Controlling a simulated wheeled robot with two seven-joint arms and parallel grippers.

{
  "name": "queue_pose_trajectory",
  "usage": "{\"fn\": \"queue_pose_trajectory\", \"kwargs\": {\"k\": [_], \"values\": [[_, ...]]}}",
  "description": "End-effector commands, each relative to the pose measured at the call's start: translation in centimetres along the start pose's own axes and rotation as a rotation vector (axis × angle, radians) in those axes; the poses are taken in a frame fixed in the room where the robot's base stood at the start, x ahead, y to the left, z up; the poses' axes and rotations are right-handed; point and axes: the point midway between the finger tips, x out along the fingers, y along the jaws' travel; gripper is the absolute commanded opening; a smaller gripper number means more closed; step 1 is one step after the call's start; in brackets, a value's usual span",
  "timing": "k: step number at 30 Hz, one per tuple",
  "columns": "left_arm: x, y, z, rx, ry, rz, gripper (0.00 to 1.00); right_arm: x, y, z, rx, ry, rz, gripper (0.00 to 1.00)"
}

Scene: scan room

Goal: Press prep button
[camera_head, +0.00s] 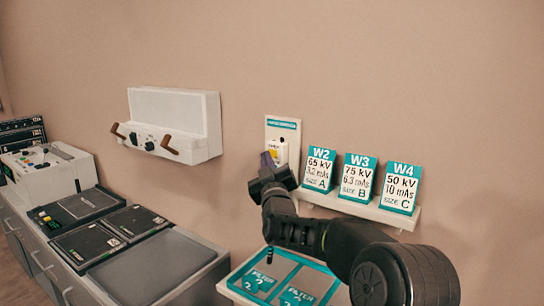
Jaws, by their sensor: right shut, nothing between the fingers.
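A white wall plate (284,128) with a teal label strip is fixed to the wall near the middle of the view. A small white unit (282,145) with a yellow part (273,153) sits on it, which looks like the prep button housing; its lettering is too small to read. My right gripper (267,161) is shut and empty, just in front of the unit's lower part. The gripper hides that lower part, and I cannot tell whether the fingertips touch it. My left gripper is not in view.
A shelf (404,219) right of the plate holds cards W2 (319,168), W3 (357,178) and W4 (400,188). Below is a teal-edged filter tray (233,284). At left are a white wall box (173,110) with brown handles, a console (48,170) and a counter with dark panels (88,243).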

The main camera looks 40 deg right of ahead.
Motion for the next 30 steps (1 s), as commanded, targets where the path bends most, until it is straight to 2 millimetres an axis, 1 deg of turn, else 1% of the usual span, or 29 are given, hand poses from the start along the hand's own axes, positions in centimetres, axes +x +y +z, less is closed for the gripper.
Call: {"fn": "queue_pose_trajectory", "kwargs": {"k": [3,13,17,30], "values": [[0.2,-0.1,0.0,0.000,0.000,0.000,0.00,-0.3,-0.3,-0.2,-0.001,0.001,-0.001,0.00],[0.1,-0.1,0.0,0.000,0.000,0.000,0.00,-0.4,-0.3,-0.3,-0.001,0.001,-0.001,0.00],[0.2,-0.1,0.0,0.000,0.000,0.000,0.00,-0.7,-0.6,-0.5,0.001,0.001,-0.001,0.00],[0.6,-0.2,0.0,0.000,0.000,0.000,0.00,-3.5,-2.6,-2.6,0.001,0.002,-0.002,0.00]]}}
